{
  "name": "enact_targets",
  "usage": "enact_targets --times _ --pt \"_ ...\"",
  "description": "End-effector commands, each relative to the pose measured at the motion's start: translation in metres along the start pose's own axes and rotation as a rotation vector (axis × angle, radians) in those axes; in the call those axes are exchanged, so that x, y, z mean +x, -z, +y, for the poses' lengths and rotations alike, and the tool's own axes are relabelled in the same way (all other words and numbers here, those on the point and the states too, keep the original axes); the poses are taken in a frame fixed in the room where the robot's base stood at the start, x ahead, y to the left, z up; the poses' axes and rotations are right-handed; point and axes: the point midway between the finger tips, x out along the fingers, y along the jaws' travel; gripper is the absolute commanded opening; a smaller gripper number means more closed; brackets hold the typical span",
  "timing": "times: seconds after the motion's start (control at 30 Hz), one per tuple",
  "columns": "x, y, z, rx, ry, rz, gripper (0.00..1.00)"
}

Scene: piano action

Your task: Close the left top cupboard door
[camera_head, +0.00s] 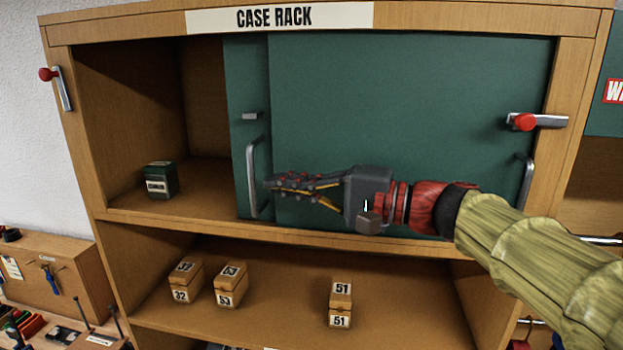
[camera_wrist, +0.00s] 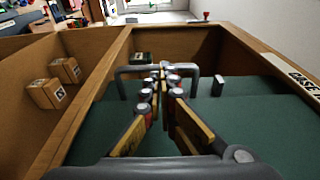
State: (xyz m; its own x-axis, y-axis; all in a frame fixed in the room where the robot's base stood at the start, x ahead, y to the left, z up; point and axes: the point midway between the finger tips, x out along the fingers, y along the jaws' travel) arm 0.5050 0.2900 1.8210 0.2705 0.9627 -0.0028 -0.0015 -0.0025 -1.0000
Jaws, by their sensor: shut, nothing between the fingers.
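The case rack's top compartment has two green sliding panels. The left door (camera_head: 246,75) is slid to the right, mostly behind the right door (camera_head: 410,85), so the left part of the compartment stands open. The left door's grey bar handle (camera_head: 251,180) is near its left edge; it also shows in the wrist view (camera_wrist: 194,84). My gripper (camera_head: 270,184) is shut and empty, its fingertips just right of that handle in the head view. In the wrist view my gripper (camera_wrist: 163,75) overlaps the handle bar; I cannot tell whether they touch.
A dark green box (camera_head: 161,180) stands in the open left part. A red-knobbed lever (camera_head: 62,88) hangs at the left frame; another (camera_head: 535,121) lies horizontally across the right edge. Numbered wooden boxes (camera_head: 340,303) stand on the shelf below.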

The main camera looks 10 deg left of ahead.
Motion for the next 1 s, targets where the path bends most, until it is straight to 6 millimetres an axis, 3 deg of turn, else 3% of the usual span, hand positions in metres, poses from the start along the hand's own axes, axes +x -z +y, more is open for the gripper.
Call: enact_targets --times 0.23,0.77,1.0 --pt "0.022 0.000 -0.001 0.000 0.000 0.000 0.00" --pt "0.029 -0.001 0.001 -0.001 0.000 0.000 0.00" --pt "0.069 -0.011 0.004 -0.002 0.001 -0.005 0.00"
